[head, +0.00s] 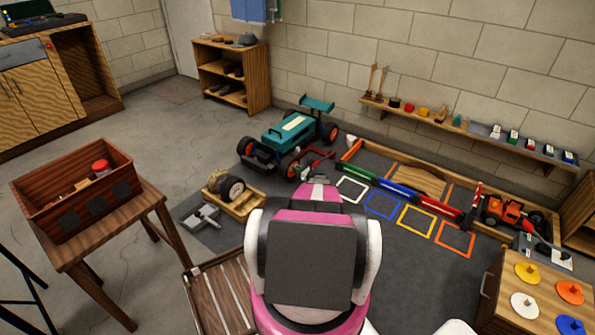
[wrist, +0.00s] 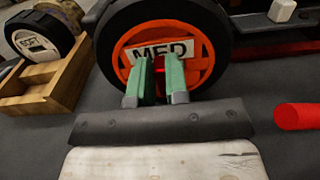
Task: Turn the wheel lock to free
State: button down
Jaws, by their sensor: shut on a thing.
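A teal RC racecar (head: 288,132) stands on the dark floor mat in the head view. In the wrist view, one of its black wheels has an orange hub (wrist: 128,71) with a white label reading MED. My gripper (wrist: 160,72) has its green fingers at the middle of that hub. It is shut on a small red part, the wheel lock (wrist: 159,65), mostly hidden between the fingers. Which way the lock is turned cannot be told. In the head view my arm hides most of the gripper.
A wooden rack (wrist: 60,88) holding a wheel marked SOFT (wrist: 37,42) stands left of the car wheel. A red cylinder (wrist: 300,116) lies at the right. A crate (head: 70,205) sits on a wooden table at the left. Coloured floor squares lie to the right.

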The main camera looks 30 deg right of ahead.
aim_at(291, 171)
jog(key=shift+n, duration=0.3)
jog(key=n, duration=0.4)
jog(key=a+f+n, duration=0.1)
jog(key=n, duration=0.7)
jog(key=shift+s+a+f+n, duration=0.2)
jog(key=shift+s+a+n, duration=0.1)
jog(key=shift+s+a, duration=0.1)
jog(key=shift+f+n, duration=0.2)
jog(key=shift+n, duration=0.95)
jog(key=shift+f+n, duration=0.2)
jog(key=shift+n, duration=0.95)
jog(key=shift+s, duration=0.1)
jog(key=c, duration=1.1)
grip_release()
